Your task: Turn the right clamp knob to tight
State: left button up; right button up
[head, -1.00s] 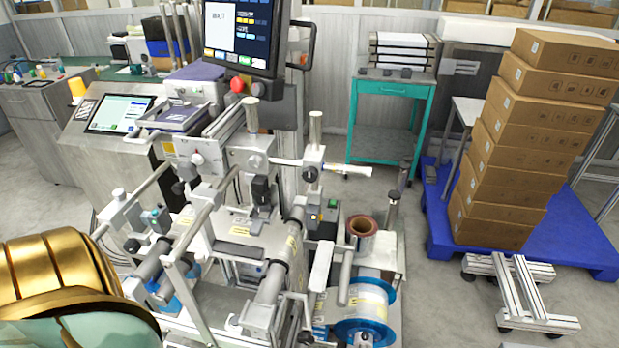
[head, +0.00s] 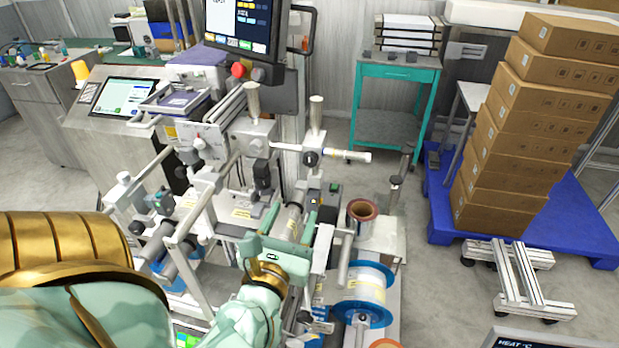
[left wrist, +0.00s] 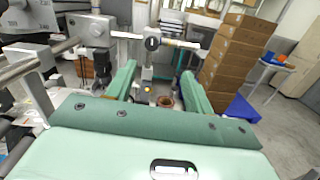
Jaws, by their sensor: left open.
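A clamp with a round black knob (head: 311,159) sits on a silver post at the right of the machine and carries a white horizontal rod. I take it as the right clamp knob; its tightness cannot be told. In the left wrist view the knob (left wrist: 152,44) shows ahead, beyond and between the fingertips. My left gripper (head: 291,214) is open and empty, in front of and below the knob, apart from it. Its green fingers (left wrist: 158,76) also show in the left wrist view. A second post with a silver clamp (head: 256,145) stands to the left. My right gripper is not in view.
A monitor (head: 244,28) hangs above the machine. A copper-coloured core (head: 361,211) and a blue-flanged reel (head: 362,288) are to the right of my left gripper. Stacked cartons (head: 520,140) stand on a blue pallet (head: 590,230). Rollers and frame bars crowd the left.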

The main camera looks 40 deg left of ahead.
pick_arm(q)
jog(key=n+g, duration=0.1)
jog(key=n, duration=0.2)
jog(key=p, duration=0.3)
send_near(309, 163)
jog(key=shift+y, duration=0.3)
jog(key=x, duration=0.8)
jog(key=shift+w, duration=0.25)
jog(key=shift+d, duration=0.1)
jog(key=c, duration=1)
